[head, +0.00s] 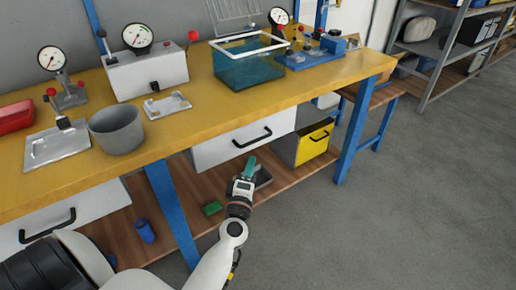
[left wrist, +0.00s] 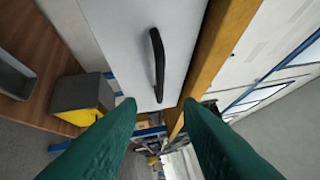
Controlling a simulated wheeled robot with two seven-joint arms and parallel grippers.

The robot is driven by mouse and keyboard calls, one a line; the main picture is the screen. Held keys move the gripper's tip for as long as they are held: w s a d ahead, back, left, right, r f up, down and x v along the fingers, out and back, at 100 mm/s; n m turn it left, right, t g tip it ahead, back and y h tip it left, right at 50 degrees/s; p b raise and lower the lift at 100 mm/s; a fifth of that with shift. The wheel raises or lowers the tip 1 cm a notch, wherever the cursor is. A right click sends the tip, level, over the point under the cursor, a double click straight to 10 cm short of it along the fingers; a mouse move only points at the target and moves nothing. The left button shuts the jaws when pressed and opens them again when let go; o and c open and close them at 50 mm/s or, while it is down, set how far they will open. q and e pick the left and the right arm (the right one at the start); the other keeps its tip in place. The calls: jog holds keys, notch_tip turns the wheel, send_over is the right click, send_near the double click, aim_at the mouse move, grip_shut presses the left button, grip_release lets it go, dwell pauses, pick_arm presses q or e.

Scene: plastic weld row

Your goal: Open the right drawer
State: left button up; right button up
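The right drawer (head: 220,151) has a white front with a black bar handle (head: 252,137) and sits under the yellow bench top. It looks closed. My left gripper (head: 249,168) is just in front of and below this handle in the head view, with green fingers. In the left wrist view the fingers (left wrist: 160,106) are spread apart with nothing between them. The handle (left wrist: 157,65) lies ahead of them on the drawer front (left wrist: 120,40), apart from the fingertips. My right gripper is not in view.
A left drawer (head: 100,204) sits under the same workbench (head: 190,124). A grey box with a yellow front (head: 313,143) stands right of the right drawer. A blue leg (head: 170,207) and lower shelf (head: 185,225) are below. Floor (head: 420,200) to the right is clear.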

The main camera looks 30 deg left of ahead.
aim_at(258, 140)
pick_arm(q)
jog(key=x, duration=1.1)
jog(key=shift+w, duration=0.25)
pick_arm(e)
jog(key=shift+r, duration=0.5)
pick_arm(q)
grip_shut()
